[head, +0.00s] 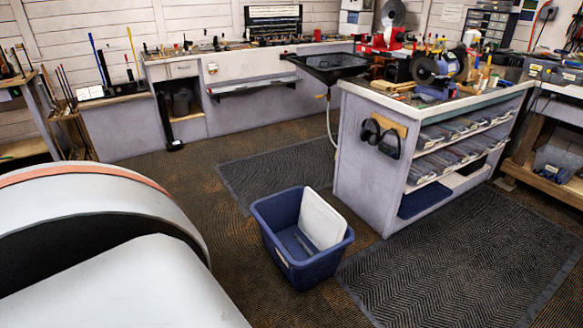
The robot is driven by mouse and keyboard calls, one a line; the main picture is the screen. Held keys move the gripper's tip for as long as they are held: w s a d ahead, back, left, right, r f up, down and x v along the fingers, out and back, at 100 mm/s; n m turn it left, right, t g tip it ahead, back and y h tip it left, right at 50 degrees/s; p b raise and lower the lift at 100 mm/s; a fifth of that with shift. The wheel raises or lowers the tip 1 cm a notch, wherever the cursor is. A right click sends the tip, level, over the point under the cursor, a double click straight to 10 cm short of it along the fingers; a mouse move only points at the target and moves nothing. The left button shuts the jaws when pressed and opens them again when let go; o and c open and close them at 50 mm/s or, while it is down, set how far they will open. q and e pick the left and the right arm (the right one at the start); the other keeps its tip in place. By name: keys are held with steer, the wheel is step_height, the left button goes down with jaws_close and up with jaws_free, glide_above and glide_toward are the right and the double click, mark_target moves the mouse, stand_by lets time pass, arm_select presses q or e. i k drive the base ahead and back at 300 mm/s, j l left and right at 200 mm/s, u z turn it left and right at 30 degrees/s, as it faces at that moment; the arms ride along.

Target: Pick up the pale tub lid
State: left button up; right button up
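The pale tub lid (321,219) is a whitish rounded rectangle. It stands tilted inside the blue tub (272,240), leaning at the tub's right side, with its top edge above the rim. Its lower edge is down inside the tub. The tub sits on the floor, left of the workbench island. Neither of my grippers shows in the head view.
The workbench island (363,175) with shelves of bins stands right of the tub. Dark mats (455,265) lie on the floor. Open floor surrounds the tub's left side. A counter (235,70) runs along the back wall. A large white rounded body fills the lower left.

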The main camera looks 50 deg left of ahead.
mark_target(326, 228)
steer(key=u, duration=1.35)
steer(key=i+l, duration=0.1)
steer(key=i, duration=0.3)
steer(key=i+l, duration=0.1)
steer(key=i, duration=0.25)
steer(key=j+u, duration=0.05)
